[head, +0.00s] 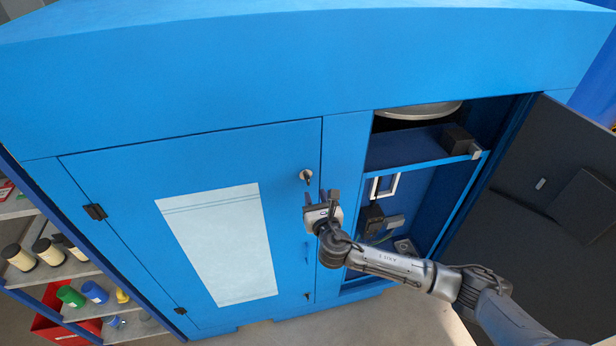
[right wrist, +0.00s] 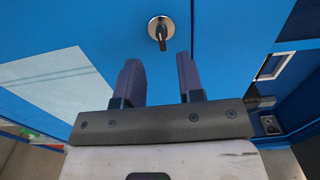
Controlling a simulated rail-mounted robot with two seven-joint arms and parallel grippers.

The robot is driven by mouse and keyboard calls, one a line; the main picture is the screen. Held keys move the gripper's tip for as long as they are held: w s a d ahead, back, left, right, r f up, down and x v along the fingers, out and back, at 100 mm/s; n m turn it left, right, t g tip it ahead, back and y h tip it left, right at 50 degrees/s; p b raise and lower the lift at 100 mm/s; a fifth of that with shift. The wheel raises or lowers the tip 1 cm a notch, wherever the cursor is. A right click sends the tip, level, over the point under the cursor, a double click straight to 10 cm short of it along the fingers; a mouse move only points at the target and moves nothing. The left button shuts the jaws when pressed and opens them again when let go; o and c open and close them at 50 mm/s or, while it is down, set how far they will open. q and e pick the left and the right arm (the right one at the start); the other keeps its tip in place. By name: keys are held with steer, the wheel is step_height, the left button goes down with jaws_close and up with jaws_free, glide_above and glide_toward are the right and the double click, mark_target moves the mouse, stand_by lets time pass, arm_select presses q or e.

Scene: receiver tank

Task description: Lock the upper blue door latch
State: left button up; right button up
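The upper latch (head: 306,175) is a round silver plate with a small dark knob, near the top right edge of the closed blue door (head: 130,185). In the right wrist view the latch (right wrist: 161,29) shows its dark knob pointing roughly downward, just beyond the fingertips. My right gripper (head: 330,196) is just below and to the right of the latch, apart from it. Its two fingers (right wrist: 158,72) are spread with nothing between them. A lower dark latch or handle (head: 307,250) is partly seen further down the door edge. My left gripper is not in view.
The right compartment of the cabinet stands open, with a shelf (head: 410,150) and dark fittings inside. Its dark door (head: 540,185) is swung out to the right. A rack (head: 45,270) with bottles and coloured caps stands at the left, with a red bin (head: 65,330) below.

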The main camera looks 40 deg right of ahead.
mark_target(309, 180)
steer(key=x, duration=0.8)
steer(key=shift+w+d, duration=0.15)
steer(key=shift+w, duration=0.15)
steer(key=shift+c, duration=0.5)
jaws_close()
